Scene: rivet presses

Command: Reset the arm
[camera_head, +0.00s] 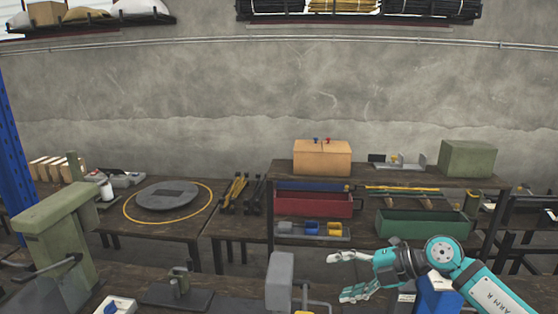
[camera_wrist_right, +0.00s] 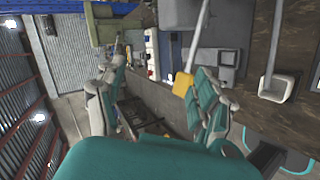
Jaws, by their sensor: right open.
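My right arm (camera_head: 495,288) comes in from the lower right of the head view. Its teal and white right gripper (camera_head: 340,277) points left with its fingers apart and nothing between them. It hangs over the front bench, to the right of a grey press (camera_head: 280,275) with a lever. In the right wrist view the fingers of the right gripper (camera_wrist_right: 155,85) are spread, with a gap between them. A yellow-tipped handle (camera_wrist_right: 183,83) shows beside the right-hand finger there. My left gripper is not in view.
A green press (camera_head: 58,235) stands at the left. A blue object (camera_head: 437,297) is below my right wrist.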

